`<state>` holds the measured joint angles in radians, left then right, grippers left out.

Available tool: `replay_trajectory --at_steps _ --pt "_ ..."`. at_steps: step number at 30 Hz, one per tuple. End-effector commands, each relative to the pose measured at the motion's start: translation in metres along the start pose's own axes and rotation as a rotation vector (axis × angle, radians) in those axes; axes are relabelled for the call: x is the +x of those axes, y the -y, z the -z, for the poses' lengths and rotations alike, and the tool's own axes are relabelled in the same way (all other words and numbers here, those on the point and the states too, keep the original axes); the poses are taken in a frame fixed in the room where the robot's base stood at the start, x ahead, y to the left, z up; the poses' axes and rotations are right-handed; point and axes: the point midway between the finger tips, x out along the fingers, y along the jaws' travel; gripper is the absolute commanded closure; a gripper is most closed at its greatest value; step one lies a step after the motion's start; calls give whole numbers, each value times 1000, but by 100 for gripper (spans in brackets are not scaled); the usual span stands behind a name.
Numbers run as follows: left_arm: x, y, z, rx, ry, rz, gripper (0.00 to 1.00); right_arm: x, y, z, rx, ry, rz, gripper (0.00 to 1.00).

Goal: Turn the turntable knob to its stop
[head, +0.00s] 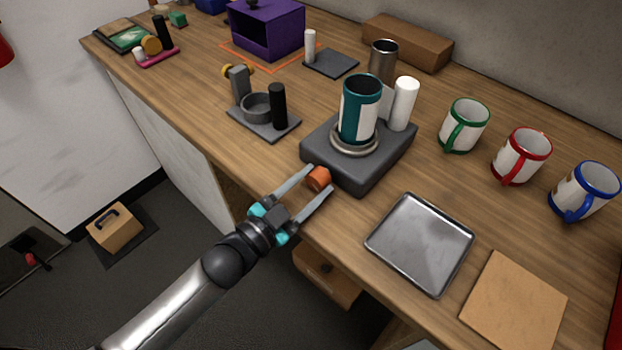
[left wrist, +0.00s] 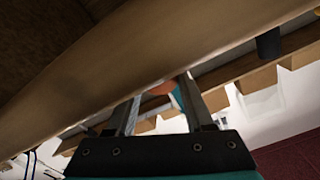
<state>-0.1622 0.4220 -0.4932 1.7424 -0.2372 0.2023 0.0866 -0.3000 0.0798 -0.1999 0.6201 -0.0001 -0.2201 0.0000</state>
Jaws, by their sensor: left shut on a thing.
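The turntable is a dark grey square block (head: 360,174) at the table's front edge. On its round light plate (head: 354,148) stands a teal cup with a white wrap (head: 360,112), upright. The orange knob (head: 318,178) is on the block's front-left side. My left gripper (head: 321,179) comes from the lower left and is shut on the knob, one finger on each side. In the left wrist view, part of the orange knob (left wrist: 161,88) shows between the fingers. The knob's turn angle cannot be told. My right gripper is not in view.
A white cylinder (head: 404,103) stands at the block's back right. A metal tray (head: 420,243) and a tan board (head: 514,302) lie to the right. Green (head: 464,126), red (head: 521,156) and blue (head: 584,191) mugs stand behind them. A small grey stand (head: 262,122) is left of the turntable.

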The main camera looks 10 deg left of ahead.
Motion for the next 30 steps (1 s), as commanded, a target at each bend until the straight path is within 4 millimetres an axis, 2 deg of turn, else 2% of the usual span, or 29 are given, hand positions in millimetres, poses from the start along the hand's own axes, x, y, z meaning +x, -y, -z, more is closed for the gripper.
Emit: replay_trajectory --at_steps 9,25,26,30 --pt "0 -1 0 136 1 0 100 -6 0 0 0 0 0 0" --pt "0 -1 0 165 0 0 100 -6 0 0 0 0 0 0" --pt "0 -1 0 165 0 0 47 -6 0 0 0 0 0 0" --pt "0 -1 0 164 0 0 31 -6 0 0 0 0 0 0"
